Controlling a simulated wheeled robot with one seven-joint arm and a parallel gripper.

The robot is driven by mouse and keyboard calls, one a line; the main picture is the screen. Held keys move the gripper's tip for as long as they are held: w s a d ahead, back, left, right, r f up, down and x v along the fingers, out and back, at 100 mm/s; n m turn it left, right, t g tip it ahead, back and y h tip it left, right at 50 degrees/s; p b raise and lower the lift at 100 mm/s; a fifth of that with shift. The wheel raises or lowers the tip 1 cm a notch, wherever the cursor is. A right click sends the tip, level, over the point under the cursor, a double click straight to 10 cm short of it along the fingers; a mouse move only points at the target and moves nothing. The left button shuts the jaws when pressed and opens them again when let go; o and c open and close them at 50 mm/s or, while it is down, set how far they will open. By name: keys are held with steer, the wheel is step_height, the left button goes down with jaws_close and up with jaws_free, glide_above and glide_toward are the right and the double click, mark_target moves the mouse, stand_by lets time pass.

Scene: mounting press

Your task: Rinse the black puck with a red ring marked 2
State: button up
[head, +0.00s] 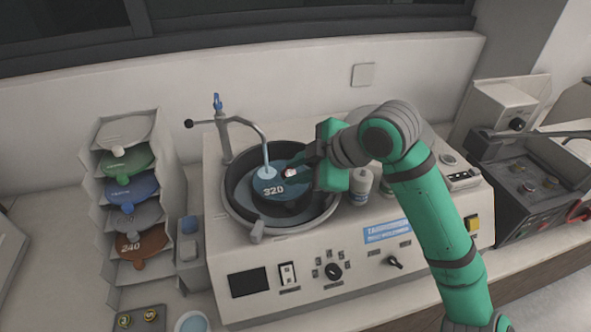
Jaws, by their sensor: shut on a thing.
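My gripper (300,172) is shut on a small dark puck (289,173) with a pale face, above the right part of the grinding wheel. Its ring and number are too small to read. The wheel holds a blue disc (266,190) marked 320, inside a dark round bowl (233,200). A bent grey tap (250,127) with a blue handle reaches over the bowl. A pale blue stream (267,158) seems to run from its spout onto the disc. I cannot tell whether the puck touches the disc or the stream.
A rack (104,215) of coloured discs stands at the left. A dark tray (137,318) with two ringed pucks and a bowl of bluish liquid (193,322) lie at the front left. A grey machine (520,190) stands far right.

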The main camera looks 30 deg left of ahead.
stand_by(0.5)
steer(key=shift+a+r+v, duration=0.15)
steer(key=shift+v, duration=0.8)
steer(key=shift+a+r+v, duration=0.15)
steer(key=shift+v, duration=0.8)
steer(key=shift+a+r+v, duration=0.1)
steer(key=shift+a+v, duration=0.05)
steer(key=shift+v, duration=0.8)
steer(key=h, duration=0.3)
steer(key=s+d+r+h, duration=0.1)
steer(key=h, duration=0.1)
steer(key=s+d+r+h, duration=0.1)
steer(key=h, duration=0.2)
steer(key=shift+d+g+h, duration=0.15)
steer(key=shift+g+h, duration=0.15)
steer(key=shift+g, duration=0.1)
steer(key=shift+f, duration=0.1)
